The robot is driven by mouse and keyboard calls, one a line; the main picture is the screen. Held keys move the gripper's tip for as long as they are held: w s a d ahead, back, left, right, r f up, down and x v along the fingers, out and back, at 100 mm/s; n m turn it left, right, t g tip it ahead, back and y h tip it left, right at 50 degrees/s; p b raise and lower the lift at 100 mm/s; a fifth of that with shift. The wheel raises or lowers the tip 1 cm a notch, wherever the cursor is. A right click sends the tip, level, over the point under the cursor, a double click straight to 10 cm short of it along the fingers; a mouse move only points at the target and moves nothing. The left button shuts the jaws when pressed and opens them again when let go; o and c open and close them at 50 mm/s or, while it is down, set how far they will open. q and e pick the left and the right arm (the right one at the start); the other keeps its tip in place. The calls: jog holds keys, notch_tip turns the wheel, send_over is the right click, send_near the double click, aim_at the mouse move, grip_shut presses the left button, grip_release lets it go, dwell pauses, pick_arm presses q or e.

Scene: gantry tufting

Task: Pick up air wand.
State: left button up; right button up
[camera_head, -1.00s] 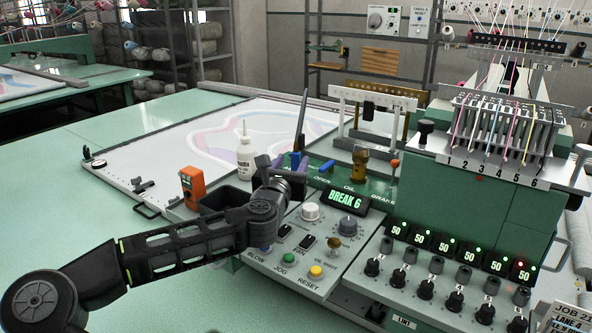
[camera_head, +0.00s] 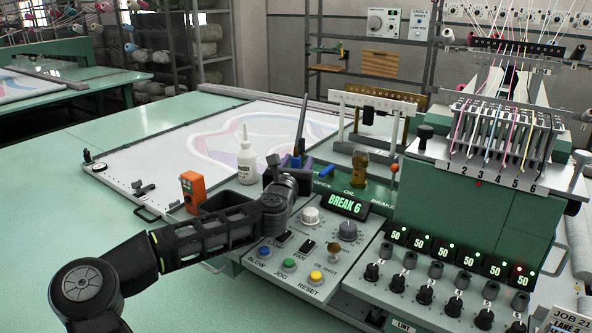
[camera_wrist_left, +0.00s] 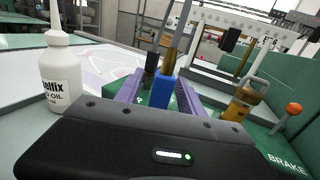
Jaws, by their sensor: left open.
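The air wand has a blue handle (camera_head: 297,161) and a long thin dark tube that rises from it, tilted slightly. It stands at the back left of the machine's control panel. In the left wrist view its blue body (camera_wrist_left: 163,92) shows with a brass-coloured collar above it. My left gripper (camera_head: 291,168) is open, with its purple fingers at the handle. In the left wrist view the fingers (camera_wrist_left: 160,88) lie on either side of the blue body. I cannot tell whether they touch it. My right gripper is not in view.
A white oil bottle (camera_head: 246,158) stands close left of the gripper, and an orange device (camera_head: 193,191) is further left. A brass oiler (camera_head: 360,168) and an orange-knobbed brake lever (camera_head: 395,170) stand to the right. The control panel (camera_head: 300,250) lies in front.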

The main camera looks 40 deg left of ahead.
pick_arm(q)
jog(key=shift+w+a, duration=0.15)
jog(key=shift+w, duration=0.2)
dwell(0.3)
grip_shut()
dwell(0.4)
